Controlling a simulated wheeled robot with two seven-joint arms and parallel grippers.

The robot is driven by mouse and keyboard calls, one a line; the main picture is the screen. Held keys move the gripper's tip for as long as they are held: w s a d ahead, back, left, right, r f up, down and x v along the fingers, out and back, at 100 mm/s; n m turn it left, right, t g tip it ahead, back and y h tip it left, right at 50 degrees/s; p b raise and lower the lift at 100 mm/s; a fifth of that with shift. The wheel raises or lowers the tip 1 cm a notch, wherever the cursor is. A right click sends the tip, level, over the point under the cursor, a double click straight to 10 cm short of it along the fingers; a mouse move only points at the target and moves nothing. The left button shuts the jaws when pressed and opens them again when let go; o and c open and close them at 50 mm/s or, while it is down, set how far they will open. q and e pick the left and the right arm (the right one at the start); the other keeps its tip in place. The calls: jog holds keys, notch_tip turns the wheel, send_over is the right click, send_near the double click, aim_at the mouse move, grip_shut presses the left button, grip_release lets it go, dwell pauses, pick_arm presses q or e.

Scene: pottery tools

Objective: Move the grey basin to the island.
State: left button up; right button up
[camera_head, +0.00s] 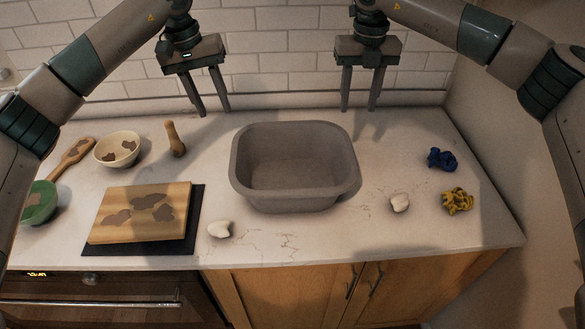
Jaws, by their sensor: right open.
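The grey basin (297,201) is an empty, rounded rectangular tub. It stands upright in the middle of the white countertop, with nothing gripping it. My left gripper (213,112) is open and empty, above the counter behind and to the left of the basin, its fingers pointing down. My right gripper (358,108) is open and empty, near the back right corner of the basin, also pointing down. Neither gripper appears to touch the basin. I cannot tell any island in this view.
Left of the basin are a stained wooden board (110,227) on a dark mat, a cream bowl (107,150), a wooden tool (175,139) and a green bowl (41,203). White lumps (220,229) lie near the front. Blue (441,159) and yellow (457,201) crumpled items lie right. A tiled wall stands behind.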

aim_at(234, 153)
pick_arm(q)
jog(key=d+f, duration=0.1)
jog(key=f, duration=0.4)
jog(key=d+f, duration=0.1)
jog(key=f, duration=0.5)
jog(key=d+f, duration=0.1)
jog(key=f, duration=0.5)
jog(key=shift+w+f, duration=0.1)
jog(key=shift+w, duration=0.05)
pick_arm(e)
notch_tip(234, 153, down, 17)
jog(key=shift+w+f, duration=0.15)
jog(key=shift+f, duration=0.05)
pick_arm(q)
grip_shut()
pick_arm(e)
grip_shut()
